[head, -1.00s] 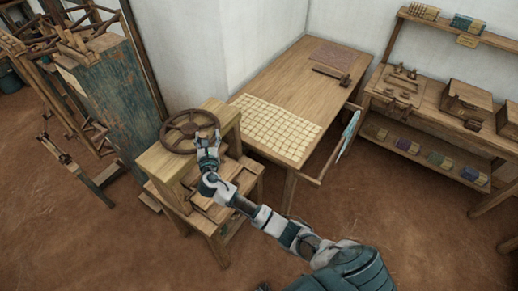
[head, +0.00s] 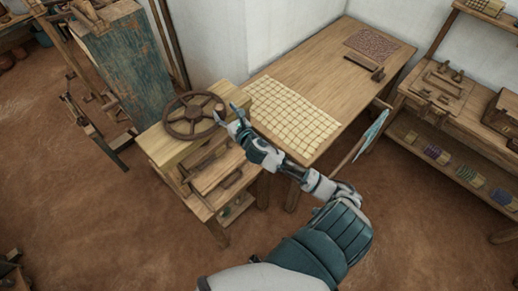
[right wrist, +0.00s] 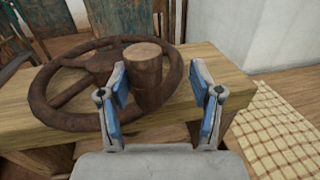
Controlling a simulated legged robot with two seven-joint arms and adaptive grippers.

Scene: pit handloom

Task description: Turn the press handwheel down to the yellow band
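The press handwheel (head: 193,114) is a dark brown spoked wheel lying flat on top of the wooden press (head: 165,150). It also fills the left of the right wrist view (right wrist: 60,117), where an upright round wooden knob (right wrist: 147,78) stands on its rim. My right gripper (head: 227,112) is at the wheel's right side. In the right wrist view its two blue-padded fingers (right wrist: 160,88) are spread, with the knob between them, nearer the left finger. A gap shows at the right finger. I cannot make out the yellow band. My left gripper is not in view.
A wooden table (head: 322,65) with a checked cloth (head: 295,112) stands just right of the press. A blue-green loom panel (head: 125,60) stands to the left. A shelf bench (head: 455,120) is at the right. The earth floor in front is mostly clear.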

